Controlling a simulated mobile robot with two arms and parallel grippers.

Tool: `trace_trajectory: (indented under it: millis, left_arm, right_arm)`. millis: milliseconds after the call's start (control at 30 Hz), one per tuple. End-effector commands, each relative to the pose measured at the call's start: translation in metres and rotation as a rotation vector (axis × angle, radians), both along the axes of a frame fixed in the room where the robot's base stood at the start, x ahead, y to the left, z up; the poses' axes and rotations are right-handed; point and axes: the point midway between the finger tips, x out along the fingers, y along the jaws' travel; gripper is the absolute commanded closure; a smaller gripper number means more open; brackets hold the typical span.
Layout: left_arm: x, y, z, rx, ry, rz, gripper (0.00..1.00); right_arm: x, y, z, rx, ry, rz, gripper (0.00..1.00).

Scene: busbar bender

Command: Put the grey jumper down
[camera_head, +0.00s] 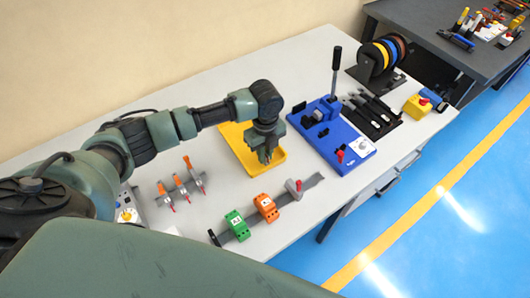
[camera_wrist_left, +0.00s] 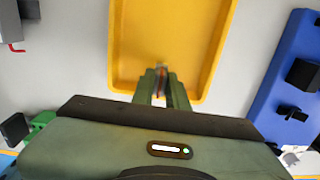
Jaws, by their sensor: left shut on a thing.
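My left gripper (camera_head: 266,157) points down at the front part of the yellow tray (camera_head: 236,144). In the left wrist view its two fingers (camera_wrist_left: 161,84) are close together over the near end of the tray (camera_wrist_left: 172,40). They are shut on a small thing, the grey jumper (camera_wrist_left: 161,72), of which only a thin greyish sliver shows. The fingers hide most of it, and I cannot tell whether it touches the tray floor. The rest of the tray floor that shows looks empty. My right gripper is not in view.
A blue bender (camera_head: 333,143) with an upright lever stands right of the tray. Clamps with orange handles (camera_head: 181,184) stand to the left. A rail carries a green block (camera_head: 237,225) and an orange block (camera_head: 266,207) in front. Cable spools (camera_head: 382,55) stand behind.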

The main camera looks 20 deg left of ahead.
Motion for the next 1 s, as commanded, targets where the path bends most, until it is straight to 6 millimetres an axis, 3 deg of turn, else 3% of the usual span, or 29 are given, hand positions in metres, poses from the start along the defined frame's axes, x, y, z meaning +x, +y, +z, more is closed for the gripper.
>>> trace_trajectory:
  millis: [267,300,333,367,767,1000]
  left_arm:
    - [0.0,0.0,-0.003,0.001,0.001,0.0,1.0]
    - [0.0,0.0,-0.002,0.001,-0.001,0.0,0.75]
    - [0.0,0.0,-0.002,0.001,-0.001,0.0,0.66]
    - [0.0,0.0,-0.002,0.001,0.0,0.0,0.64]
    - [0.001,0.0,0.005,0.0,-0.002,0.0,0.64]
    - [0.002,0.0,0.049,0.0,-0.006,-0.001,0.64]
  right_arm:
    - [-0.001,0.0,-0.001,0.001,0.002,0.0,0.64]
    - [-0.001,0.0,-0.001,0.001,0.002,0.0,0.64]
    - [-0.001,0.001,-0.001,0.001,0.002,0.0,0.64]
    - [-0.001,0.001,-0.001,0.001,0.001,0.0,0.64]
    - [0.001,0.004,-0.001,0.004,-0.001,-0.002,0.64]
    - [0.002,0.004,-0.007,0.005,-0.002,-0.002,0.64]
